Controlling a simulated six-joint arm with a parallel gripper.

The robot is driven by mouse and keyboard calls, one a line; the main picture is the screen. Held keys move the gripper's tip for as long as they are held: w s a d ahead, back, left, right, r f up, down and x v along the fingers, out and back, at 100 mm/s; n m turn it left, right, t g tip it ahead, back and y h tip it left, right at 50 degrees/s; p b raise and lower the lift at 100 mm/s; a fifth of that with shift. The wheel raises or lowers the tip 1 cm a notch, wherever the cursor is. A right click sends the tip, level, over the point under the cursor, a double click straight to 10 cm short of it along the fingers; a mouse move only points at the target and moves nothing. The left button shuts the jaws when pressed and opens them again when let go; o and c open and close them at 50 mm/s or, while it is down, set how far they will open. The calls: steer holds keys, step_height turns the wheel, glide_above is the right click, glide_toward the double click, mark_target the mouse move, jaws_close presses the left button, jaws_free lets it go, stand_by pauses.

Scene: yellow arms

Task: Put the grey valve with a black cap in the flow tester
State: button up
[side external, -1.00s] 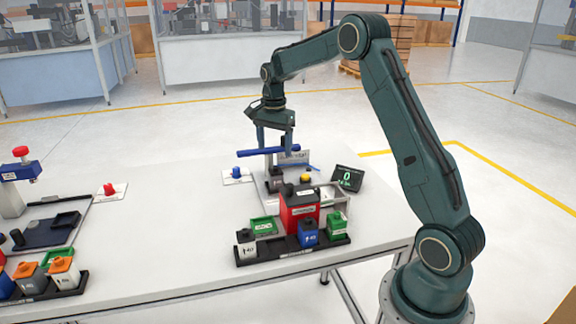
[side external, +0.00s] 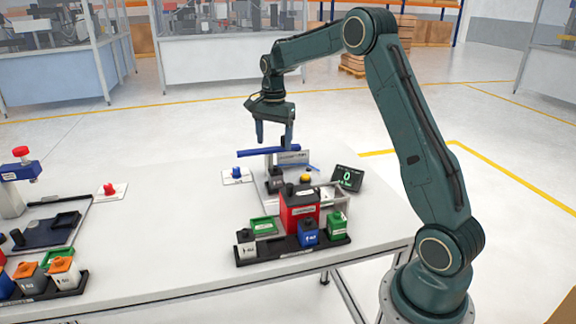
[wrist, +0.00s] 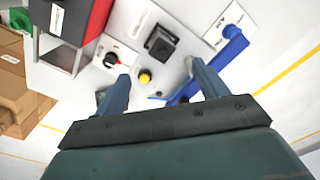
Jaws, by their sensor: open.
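The flow tester (side external: 325,192) has a yellow button (side external: 305,178) and a dark display (side external: 347,178) with a green digit. My gripper (side external: 274,146) is above the lever with its fingers apart and empty. In the wrist view the fingertips (wrist: 160,74) are apart, with the yellow button between them.
A black rack (side external: 293,252) in front holds a pale valve with a black cap (side external: 246,242), a blue valve (side external: 308,232) and a green valve (side external: 336,226). A red box (side external: 299,213) rises behind it. A blue switch (side external: 236,174) is left of the tester.

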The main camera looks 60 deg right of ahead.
steer(key=s+a+r+n+t, duration=0.3)
steer(key=s+a+r+n, duration=0.6)
steer(key=s+a+r, duration=0.45)
steer(key=s+a+f+n+t, duration=0.1)
steer(key=s+a+n, duration=0.3)
steer(key=s, duration=0.4)
steer(key=s+a+f+n+t, duration=0.1)
steer(key=s+a+f+n, duration=0.2)
steer(key=s, duration=0.4)
steer(key=shift+s+a+f+n, duration=0.15)
steer(key=shift+s+a+n, duration=0.2)
steer(key=shift+a+n, duration=0.55)
steer(key=shift+a, duration=0.1)
